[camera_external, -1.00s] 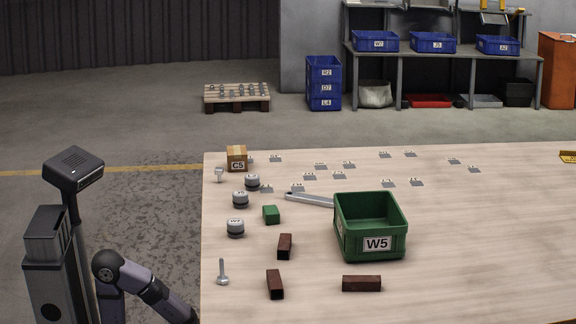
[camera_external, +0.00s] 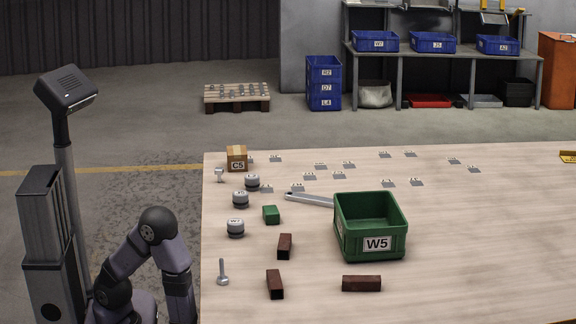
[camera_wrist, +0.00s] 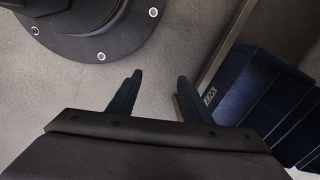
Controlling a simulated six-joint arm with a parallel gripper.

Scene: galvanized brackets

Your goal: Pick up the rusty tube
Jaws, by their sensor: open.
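Three rusty brown square tubes lie on the table in the external view. One rusty tube (camera_external: 284,246) is left of the green bin, another (camera_external: 275,284) is nearer the front, and a third (camera_external: 361,284) lies sideways in front of the bin. My gripper (camera_wrist: 160,80) shows in the wrist view with its two dark fingers apart and nothing between them. It points at bare grey floor, and no tube shows there. In the external view my arm is folded left of the table and the gripper cannot be seen.
A green bin (camera_external: 370,247) labelled W5 stands mid-table. A wrench (camera_external: 308,200), green block (camera_external: 271,214), bolt (camera_external: 222,272), several grey-topped round parts (camera_external: 236,228) and a cardboard box (camera_external: 237,158) are left of it. Blue bins (camera_wrist: 255,88) show in the wrist view.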

